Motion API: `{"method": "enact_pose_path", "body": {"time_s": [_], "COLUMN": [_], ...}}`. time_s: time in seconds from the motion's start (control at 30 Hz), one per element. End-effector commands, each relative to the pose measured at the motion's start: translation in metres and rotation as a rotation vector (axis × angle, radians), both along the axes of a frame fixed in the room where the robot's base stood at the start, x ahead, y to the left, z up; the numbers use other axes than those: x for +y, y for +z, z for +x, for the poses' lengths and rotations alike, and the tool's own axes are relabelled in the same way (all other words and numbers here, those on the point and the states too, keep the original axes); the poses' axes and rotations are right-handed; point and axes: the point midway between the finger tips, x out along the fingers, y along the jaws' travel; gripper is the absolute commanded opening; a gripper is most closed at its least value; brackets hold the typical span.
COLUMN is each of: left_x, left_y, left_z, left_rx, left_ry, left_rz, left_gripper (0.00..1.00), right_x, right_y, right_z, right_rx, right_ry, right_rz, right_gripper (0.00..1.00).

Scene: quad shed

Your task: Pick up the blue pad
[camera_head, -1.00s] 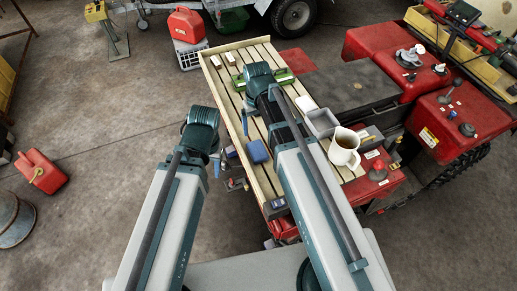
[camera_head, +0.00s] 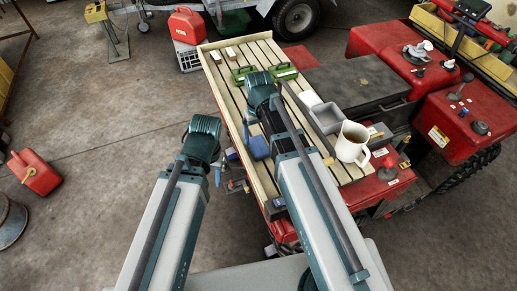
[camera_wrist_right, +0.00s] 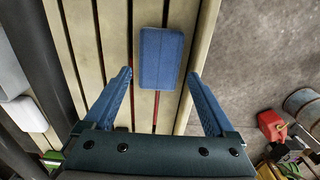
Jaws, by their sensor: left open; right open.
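The blue pad (camera_head: 259,147) lies on the slatted wooden rack near its left edge, just left of my right forearm in the head view. In the right wrist view the pad (camera_wrist_right: 161,58) shows whole, lying flat on the slats. My right gripper (camera_wrist_right: 158,76) is open and empty, with one finger on each side of the pad's near end in that picture; the height gap cannot be told. In the head view its fingers (camera_head: 246,131) are mostly hidden by the wrist. My left gripper (camera_head: 217,174) is open and empty, off the rack's left side, mostly hidden behind its wrist.
The red quad (camera_head: 385,50) stands to the right.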

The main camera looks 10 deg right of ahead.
Motion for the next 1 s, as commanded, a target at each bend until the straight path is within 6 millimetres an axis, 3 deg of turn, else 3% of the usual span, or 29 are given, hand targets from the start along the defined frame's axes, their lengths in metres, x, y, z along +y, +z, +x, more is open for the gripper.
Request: {"method": "enact_pose_path", "body": {"time_s": [0.4,0.7,0.77,1.0], "left_x": [0.0,0.0,0.0,0.0], "left_y": [-0.049,-0.05,-0.05,-0.05], "left_z": [0.0,0.0,0.0,0.0], "left_rx": [0.0,0.0,0.0,0.0], "left_ry": [0.001,0.001,0.001,0.001], "left_rz": [0.0,0.0,0.0,0.0], "left_gripper": [0.46,0.46,0.46,0.46], "right_x": [-0.001,-0.001,-0.001,-0.001], "right_y": [-0.049,-0.05,-0.049,-0.05], "right_z": [0.0,0.0,0.0,0.0], "right_rx": [0.0,0.0,0.0,0.0], "right_ry": [0.0,0.0,0.0,0.0], "right_rz": [0.0,0.0,0.0,0.0], "right_gripper": [0.9,0.9,0.83,0.4]}}
